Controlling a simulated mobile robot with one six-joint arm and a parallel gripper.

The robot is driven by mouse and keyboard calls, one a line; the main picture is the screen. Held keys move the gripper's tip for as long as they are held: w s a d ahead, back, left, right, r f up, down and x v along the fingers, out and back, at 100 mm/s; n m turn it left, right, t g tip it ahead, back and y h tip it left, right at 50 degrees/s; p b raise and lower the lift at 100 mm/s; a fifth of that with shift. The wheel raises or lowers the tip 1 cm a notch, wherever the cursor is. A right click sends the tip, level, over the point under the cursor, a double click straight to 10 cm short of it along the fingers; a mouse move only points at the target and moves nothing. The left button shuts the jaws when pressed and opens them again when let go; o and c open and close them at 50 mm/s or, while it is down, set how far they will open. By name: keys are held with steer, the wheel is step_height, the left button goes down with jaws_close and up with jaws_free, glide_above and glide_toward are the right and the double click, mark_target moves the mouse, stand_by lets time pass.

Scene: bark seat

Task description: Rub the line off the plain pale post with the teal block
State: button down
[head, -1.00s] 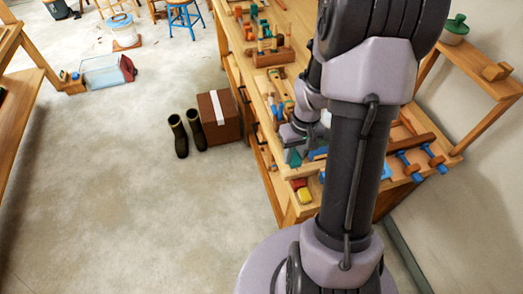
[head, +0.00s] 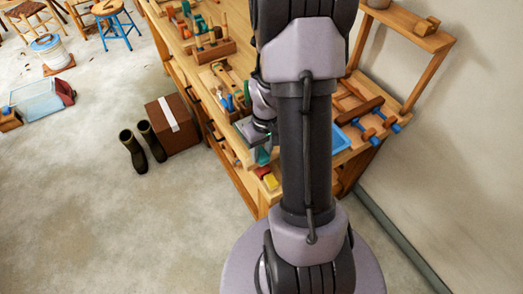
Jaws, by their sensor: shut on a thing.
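My gripper (head: 261,149) is low over the front edge of the wooden workbench (head: 246,191), just left of my upright arm. It is shut on the teal block (head: 263,157), of which only a small part shows below the jaws. I cannot make out the plain pale post or its line; my arm covers much of the bench there.
A red block (head: 262,171) and a yellow block (head: 270,183) lie at the bench's near corner, close to the gripper. A blue tray (head: 340,140) and blue-ended clamps (head: 377,130) are on the right. Boots (head: 140,150) and a brown box (head: 173,126) stand on the floor.

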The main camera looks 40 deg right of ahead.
steer(key=shift+f+b, duration=0.6)
steer(key=shift+f, duration=0.05)
steer(key=shift+w+d+r, duration=0.1)
steer(key=shift+w+d, duration=0.05)
steer(key=shift+w, duration=0.6)
steer(key=shift+w+d+r, duration=0.1)
steer(key=shift+w+d, duration=0.05)
steer(key=shift+w, duration=0.55)
steer(key=shift+s+a+f+b, duration=0.15)
steer(key=shift+s+a+b, duration=0.05)
steer(key=shift+s, duration=0.55)
steer(key=shift+s+a+f+b, duration=0.1)
steer(key=shift+s+a+b, duration=0.05)
steer(key=shift+s, duration=0.6)
steer(key=shift+w+d+r, duration=0.1)
steer(key=shift+w+d, duration=0.1)
steer(key=shift+w, duration=0.55)
steer(key=shift+w+d+r, duration=0.1)
steer(key=shift+w+d, duration=0.05)
steer(key=shift+w, duration=0.6)
steer(key=shift+s+a+f+b, duration=0.15)
steer(key=shift+s+a+b, duration=0.05)
steer(key=shift+s, duration=0.55)
steer(key=shift+s+a+f+b, duration=0.1)
steer(key=shift+s+a+b, duration=0.05)
steer(key=shift+s, duration=0.6)
steer(key=shift+r, duration=0.1)
